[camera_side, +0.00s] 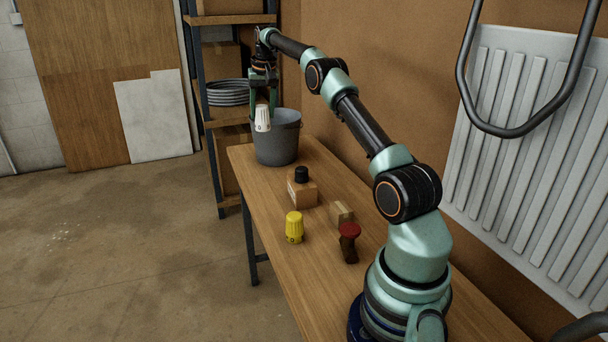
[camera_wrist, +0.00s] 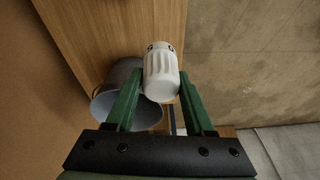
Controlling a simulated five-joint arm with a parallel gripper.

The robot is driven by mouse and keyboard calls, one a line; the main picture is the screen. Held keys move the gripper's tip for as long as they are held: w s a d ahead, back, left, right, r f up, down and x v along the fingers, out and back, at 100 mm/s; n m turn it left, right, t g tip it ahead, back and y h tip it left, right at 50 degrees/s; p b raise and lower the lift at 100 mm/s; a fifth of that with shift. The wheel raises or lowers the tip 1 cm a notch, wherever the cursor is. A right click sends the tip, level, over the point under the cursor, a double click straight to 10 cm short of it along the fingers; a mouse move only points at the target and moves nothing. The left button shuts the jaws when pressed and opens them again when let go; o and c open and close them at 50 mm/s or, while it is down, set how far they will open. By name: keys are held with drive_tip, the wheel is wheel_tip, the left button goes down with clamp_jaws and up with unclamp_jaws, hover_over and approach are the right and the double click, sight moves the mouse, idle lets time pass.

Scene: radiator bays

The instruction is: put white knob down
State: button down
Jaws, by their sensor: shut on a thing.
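The white knob (camera_side: 262,119) is ribbed and hangs in my gripper (camera_side: 263,100) at the far end of the table. In the wrist view the white knob (camera_wrist: 161,74) sits between the two green fingers of my gripper (camera_wrist: 160,88), which are shut on it. In the side view the knob is in front of the grey bucket (camera_side: 277,146), at about its rim height, above the tabletop. The bucket (camera_wrist: 117,82) also shows behind the fingers in the wrist view. Whether the knob is partly over the bucket's opening is hard to tell.
On the wooden table (camera_side: 270,205) stand a yellow knob (camera_side: 294,228), a cardboard box (camera_side: 302,191) with a black knob (camera_side: 301,174) at its top, a small block (camera_side: 341,213) and a red-topped dark piece (camera_side: 349,242). A shelf rack (camera_side: 205,110) stands behind; a radiator (camera_side: 535,140) is at right.

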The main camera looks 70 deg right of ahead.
drive_tip(key=s+d+m, duration=0.2)
drive_tip(key=s+d, duration=0.3)
drive_tip(key=s, duration=0.3)
drive_tip(key=s+d+m, duration=0.1)
drive_tip(key=s+d, duration=0.5)
drive_tip(key=s, duration=0.2)
drive_tip(key=shift+g+h, duration=0.3)
drive_tip(key=shift+s+f, duration=0.2)
drive_tip(key=shift+f, duration=4.7)
drive_tip(key=shift+s+f, duration=0.2)
drive_tip(key=shift+f, duration=4.65)
drive_tip(key=shift+c, duration=1.4)
unclamp_jaws()
drive_tip(key=shift+f, duration=0.15)
